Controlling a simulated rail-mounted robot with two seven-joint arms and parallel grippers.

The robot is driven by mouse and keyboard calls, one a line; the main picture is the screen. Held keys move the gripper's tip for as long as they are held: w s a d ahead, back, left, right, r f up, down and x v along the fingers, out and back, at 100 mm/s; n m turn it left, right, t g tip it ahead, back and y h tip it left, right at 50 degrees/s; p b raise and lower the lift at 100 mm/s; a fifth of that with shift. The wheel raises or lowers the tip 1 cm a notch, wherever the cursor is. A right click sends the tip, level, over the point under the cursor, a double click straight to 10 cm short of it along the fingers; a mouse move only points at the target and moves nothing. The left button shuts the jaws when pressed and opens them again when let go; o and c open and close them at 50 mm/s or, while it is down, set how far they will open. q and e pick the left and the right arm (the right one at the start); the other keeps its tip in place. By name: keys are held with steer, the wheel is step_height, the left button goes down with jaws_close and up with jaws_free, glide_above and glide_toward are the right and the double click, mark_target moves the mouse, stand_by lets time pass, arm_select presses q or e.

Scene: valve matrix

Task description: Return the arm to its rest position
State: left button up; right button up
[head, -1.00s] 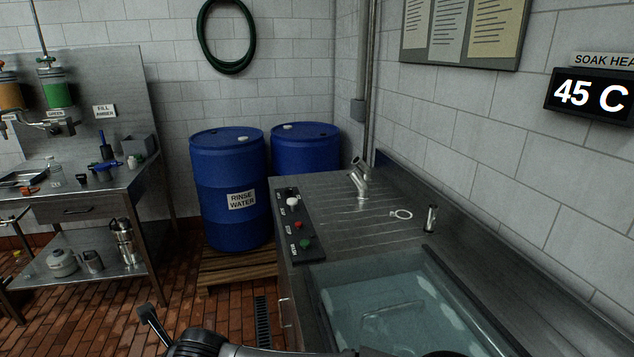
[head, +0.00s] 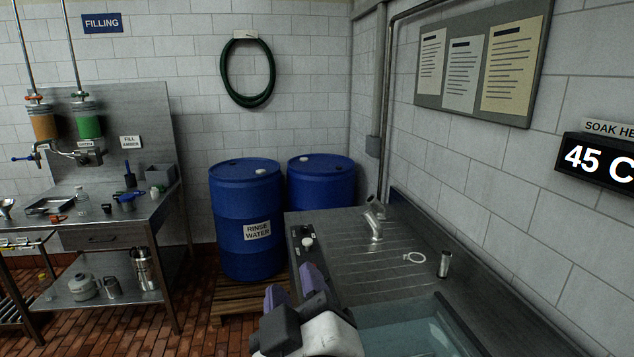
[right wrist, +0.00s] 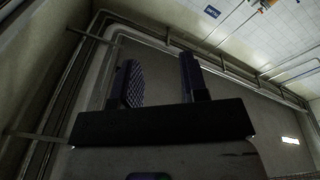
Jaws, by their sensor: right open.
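My right gripper (head: 294,283) is at the lower middle of the head view, raised in front of the near left side of the sink counter. Its two purple-grey fingers point up and stand apart with nothing between them. In the right wrist view the same gripper (right wrist: 160,82) is open and empty, with pipes and the ceiling beyond it. My left gripper is not in view.
Blue drums (head: 245,205) stand behind on a pallet (head: 240,300). A filling bench (head: 95,225) stands at left. Brick floor lies between.

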steer(key=s+d+f+m+g+h+p, duration=0.2)
steer(key=s+d+f+m+g+p, duration=0.2)
steer(key=d+f+p, duration=0.45)
steer(key=s+d+f+m+g+h+p, duration=0.2)
steer(key=s+d+f+m+g+p, duration=0.25)
steer(key=d+p, duration=0.75)
steer(key=s+d+f+g+p, duration=0.2)
steer(key=s+f+g+p, duration=0.1)
steer(key=s, duration=0.6)
steer(key=s+d+f+g+p, duration=0.3)
steer(key=s+f+g+p, duration=0.1)
steer(key=s, duration=0.6)
steer(key=shift+d+f+h+p, duration=0.2)
steer(key=shift+f+h+p, duration=0.1)
steer(key=shift+f+p, duration=0.15)
